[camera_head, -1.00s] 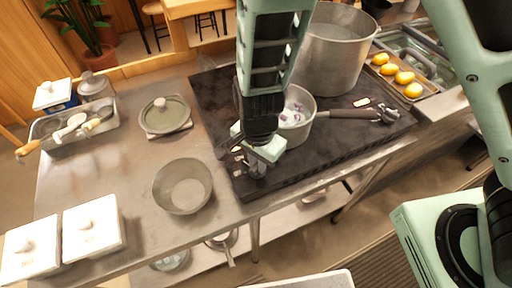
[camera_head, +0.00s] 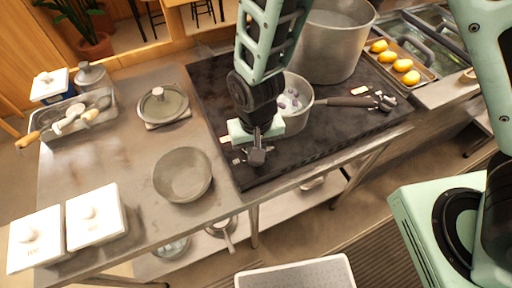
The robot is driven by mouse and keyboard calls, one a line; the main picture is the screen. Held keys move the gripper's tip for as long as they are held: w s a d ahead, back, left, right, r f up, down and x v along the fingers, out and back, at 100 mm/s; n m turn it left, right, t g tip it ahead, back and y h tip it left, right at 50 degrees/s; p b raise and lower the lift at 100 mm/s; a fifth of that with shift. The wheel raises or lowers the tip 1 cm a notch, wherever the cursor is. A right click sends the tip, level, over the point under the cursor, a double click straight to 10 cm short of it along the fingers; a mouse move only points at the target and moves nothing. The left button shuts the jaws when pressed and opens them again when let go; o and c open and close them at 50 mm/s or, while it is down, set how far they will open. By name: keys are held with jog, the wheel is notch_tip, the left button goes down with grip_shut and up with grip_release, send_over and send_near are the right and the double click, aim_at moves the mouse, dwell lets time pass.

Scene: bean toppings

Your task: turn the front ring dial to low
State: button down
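The black cooktop (camera_head: 300,158) lies on the steel counter. My gripper (camera_head: 257,158) points down at the cooktop's front left corner. Its fingers are at or just above a small dark knob-like shape there, and I cannot tell whether they touch it. The gripper hides most of this spot, so the front ring dial and its setting cannot be made out. The finger gap is too small to judge. A saucepan (camera_head: 297,122) with pale and purple bits in it stands just behind my gripper, its dark handle pointing right.
A big steel pot (camera_head: 335,45) stands at the back of the cooktop. A tray of yellow fruit (camera_head: 428,74) is at the right. An empty bowl (camera_head: 183,175), a lidded pan (camera_head: 163,104) and white lidded containers (camera_head: 95,215) stand on the left counter.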

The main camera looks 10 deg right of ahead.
jog(key=n, duration=0.5)
jog(key=shift+n+b, duration=0.3)
jog(key=shift+n, duration=0.4)
jog(key=c, duration=1.4)
grip_release()
notch_tip(320, 180, up, 18)
jog(key=b, duration=0.2)
jog(key=shift+f, duration=0.25)
jog(key=s+d, duration=0.8)
jog(key=s, duration=0.3)
jog(key=shift+s+d+y, duration=0.3)
jog(key=shift+s, duration=0.05)
